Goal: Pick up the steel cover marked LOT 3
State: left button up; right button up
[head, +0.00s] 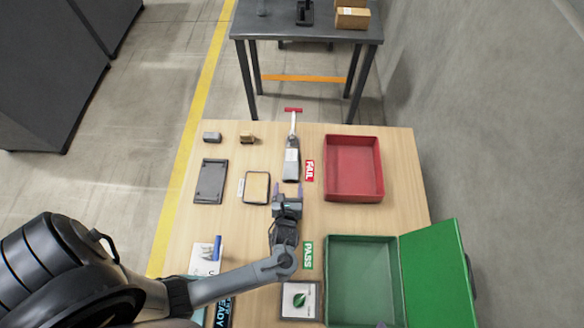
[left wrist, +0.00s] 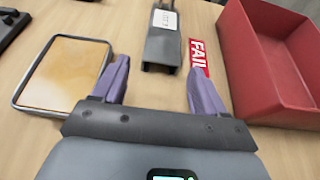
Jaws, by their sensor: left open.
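A long grey metal cover (head: 291,166) with a white label lies on the wooden table, left of the red FAIL sign. My left gripper (head: 288,188) is open, with purple fingers pointing at the cover's near end. Nothing is between the fingers, and they appear short of the cover.
A red bin (head: 353,197) stands right of the cover, by the FAIL sign (head: 310,170). A green case (head: 362,238) with its lid open is nearer, by the PASS sign (head: 307,255). A framed tan pad (head: 257,187) and a dark tray (head: 210,181) lie left.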

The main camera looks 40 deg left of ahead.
aim_at(291, 170)
pick_arm(q)
jog(key=b+x, duration=0.1)
jog(key=x, duration=0.3)
jog(key=shift+w, duration=0.1)
jog(key=shift+w+a+f+b, duration=0.15)
jog(key=shift+w+a+b, duration=0.15)
jog(key=shift+b, duration=0.2)
jog(key=b+x, duration=0.2)
jog(key=x, duration=0.2)
jog(key=shift+w, duration=0.3)
jog(key=shift+c, duration=0.7)
jog(key=c, duration=0.7)
jog(key=shift+r, duration=0.2)
jog(key=shift+c, duration=0.7)
jog(key=shift+r, duration=0.1)
